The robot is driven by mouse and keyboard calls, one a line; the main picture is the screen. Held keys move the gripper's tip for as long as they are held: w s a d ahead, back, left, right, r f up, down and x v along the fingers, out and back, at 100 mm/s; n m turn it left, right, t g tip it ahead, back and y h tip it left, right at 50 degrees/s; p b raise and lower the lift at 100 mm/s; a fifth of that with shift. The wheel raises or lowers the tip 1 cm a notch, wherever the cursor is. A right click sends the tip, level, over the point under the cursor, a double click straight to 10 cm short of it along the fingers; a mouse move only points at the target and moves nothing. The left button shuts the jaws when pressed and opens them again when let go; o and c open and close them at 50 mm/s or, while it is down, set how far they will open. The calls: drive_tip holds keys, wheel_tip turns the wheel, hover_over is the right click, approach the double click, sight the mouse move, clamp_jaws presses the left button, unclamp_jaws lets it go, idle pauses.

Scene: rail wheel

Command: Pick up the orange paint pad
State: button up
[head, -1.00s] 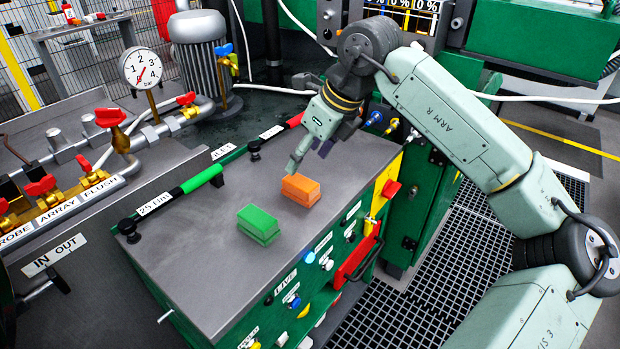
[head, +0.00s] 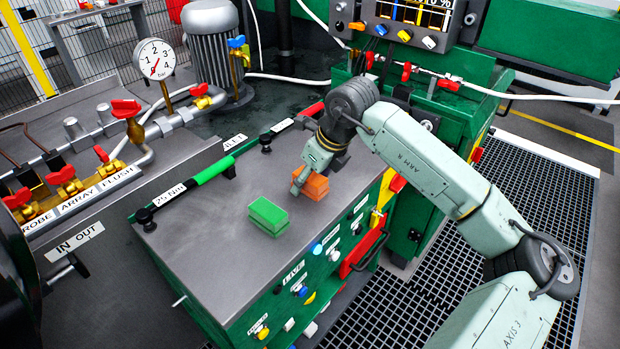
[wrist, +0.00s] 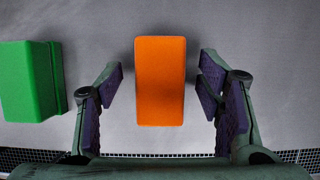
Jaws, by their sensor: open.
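The orange paint pad (head: 312,187) is a small block on the grey top of the green cabinet (head: 215,255). In the wrist view the orange pad (wrist: 160,82) stands between the two fingers of my gripper (wrist: 162,95), with a gap on each side. My gripper (head: 312,178) is open and holds nothing. In the head view its fingers are at the pad and hide part of it. How high the fingertips are above the cabinet top is hard to tell.
A green paint pad (head: 267,216) lies close to the left of the orange one, and shows left of the fingers in the wrist view (wrist: 28,82). A green-handled torque wrench (head: 212,170) lies along the back edge. The front left cabinet top is clear.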

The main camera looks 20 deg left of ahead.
sight(310, 178)
drive_tip(key=shift+c, duration=0.6)
drive_tip(key=c, duration=1.1)
drive_tip(key=shift+r+b, duration=0.35)
drive_tip(key=shift+r, duration=0.1)
drive_tip(key=shift+s+d+r+b, duration=0.1)
drive_tip(key=shift+s+r+b, duration=0.1)
drive_tip(key=shift+r+b, duration=0.3)
drive_tip(key=shift+s+r+b, duration=0.15)
drive_tip(key=shift+r+b, duration=0.1)
drive_tip(key=shift+r, duration=0.45)
drive_tip(key=s+d+b, duration=0.1)
drive_tip(key=s, duration=0.4)
drive_tip(key=s+d+r+b, duration=0.1)
drive_tip(key=s+d+b, duration=0.1)
drive_tip(key=s, duration=0.2)
drive_tip(key=s+d+b, duration=0.1)
drive_tip(key=s, duration=0.4)
drive_tip(key=shift+s+d+r, duration=0.15)
drive_tip(key=shift+s+r, duration=0.2)
